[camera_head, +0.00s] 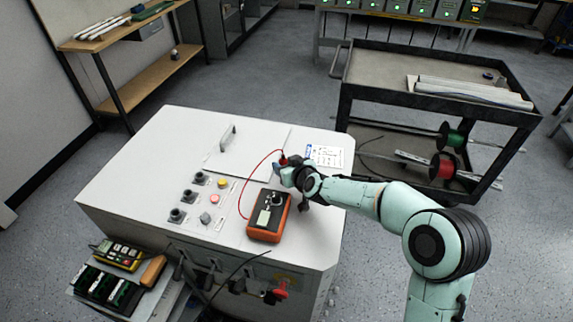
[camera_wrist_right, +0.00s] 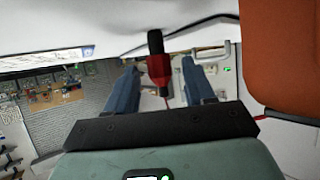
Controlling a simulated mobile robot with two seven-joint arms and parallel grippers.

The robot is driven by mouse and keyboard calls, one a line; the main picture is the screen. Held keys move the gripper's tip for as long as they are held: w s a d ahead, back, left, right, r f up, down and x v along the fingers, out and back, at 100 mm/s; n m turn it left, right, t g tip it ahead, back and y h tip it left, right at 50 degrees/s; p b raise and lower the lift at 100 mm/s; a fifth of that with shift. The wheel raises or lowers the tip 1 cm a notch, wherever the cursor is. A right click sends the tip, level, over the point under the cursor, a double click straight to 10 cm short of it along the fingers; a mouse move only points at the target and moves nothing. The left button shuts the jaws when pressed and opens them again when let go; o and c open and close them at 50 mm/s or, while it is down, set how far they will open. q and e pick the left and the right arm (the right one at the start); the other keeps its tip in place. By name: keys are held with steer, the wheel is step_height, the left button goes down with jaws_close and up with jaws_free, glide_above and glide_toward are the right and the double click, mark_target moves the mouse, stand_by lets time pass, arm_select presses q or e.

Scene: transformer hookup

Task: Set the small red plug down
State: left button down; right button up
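The small red plug (camera_wrist_right: 159,70) has a red body and a black end. In the right wrist view it shows between the two blue fingers of my right gripper (camera_wrist_right: 161,75), with a visible gap on each side. In the head view my right gripper (camera_head: 282,171) is low over the white cabinet top, and a bit of red (camera_head: 284,160) shows at its fingers. Whether the plug touches the cabinet top is hard to tell. A thin red lead (camera_head: 247,182) curves from there to the orange meter (camera_head: 267,216). My left gripper is out of view.
The white cabinet (camera_head: 150,150) carries buttons and knobs (camera_head: 203,196), a handle (camera_head: 228,136) and a paper sheet (camera_head: 325,156). The orange meter also shows close by in the wrist view (camera_wrist_right: 280,55). A dark cart (camera_head: 385,65) stands behind right. The cabinet's left top is clear.

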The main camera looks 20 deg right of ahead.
steer(key=shift+r, duration=0.1)
steer(key=shift+r+p, duration=0.25)
steer(key=shift+p, duration=0.05)
steer(key=b+v, duration=0.2)
steer(key=v, duration=0.9)
steer(key=shift+s, duration=0.4)
